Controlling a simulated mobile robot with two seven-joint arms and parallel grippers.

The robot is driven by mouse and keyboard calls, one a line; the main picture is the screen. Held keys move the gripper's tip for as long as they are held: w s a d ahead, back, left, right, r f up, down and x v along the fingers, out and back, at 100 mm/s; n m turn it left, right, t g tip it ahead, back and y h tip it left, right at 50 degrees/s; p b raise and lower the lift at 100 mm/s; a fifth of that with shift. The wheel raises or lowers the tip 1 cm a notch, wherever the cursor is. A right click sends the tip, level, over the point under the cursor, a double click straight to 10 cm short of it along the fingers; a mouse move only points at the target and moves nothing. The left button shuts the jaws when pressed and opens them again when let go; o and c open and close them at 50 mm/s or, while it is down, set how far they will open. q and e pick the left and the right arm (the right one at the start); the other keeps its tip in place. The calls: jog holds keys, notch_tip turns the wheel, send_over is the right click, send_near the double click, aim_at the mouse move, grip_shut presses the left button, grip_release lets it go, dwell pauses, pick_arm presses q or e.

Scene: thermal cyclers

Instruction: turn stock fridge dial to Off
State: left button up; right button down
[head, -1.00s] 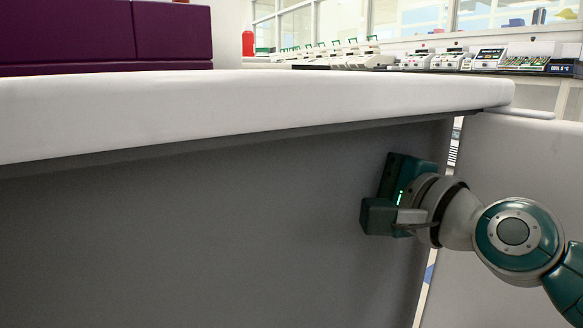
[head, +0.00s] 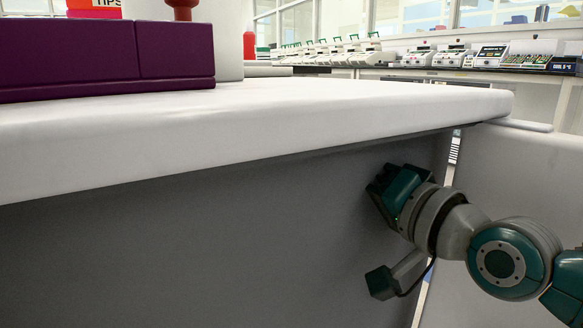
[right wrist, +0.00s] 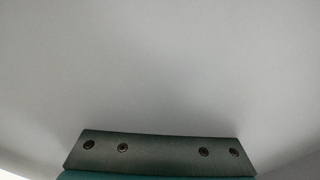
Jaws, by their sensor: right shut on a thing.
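My right gripper (head: 385,195) reaches in from the right below the white worktop. Its end is against or very near the dark grey front panel (head: 250,235). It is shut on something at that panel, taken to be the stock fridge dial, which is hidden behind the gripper. No dial markings or fridge label show. In the right wrist view a dark green bar of the gripper (right wrist: 160,152) with several round screws lies along the bottom, before a blank pale grey surface. The fingertips are out of sight. My left gripper is not in view.
The white worktop (head: 300,115) overhangs the panel just above my right gripper. A purple box (head: 70,55) stands on it at the left. A pale panel (head: 510,165) stands to the right, past a narrow gap. Several thermal cyclers (head: 450,57) line the far bench.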

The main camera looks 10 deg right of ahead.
jog(key=shift+n+p, duration=0.35)
jog(key=shift+n, duration=0.85)
jog(key=shift+c, duration=2.1)
grip_release()
jog(key=p+v, duration=0.4)
jog(key=v, duration=0.6)
jog(key=shift+r, duration=0.1)
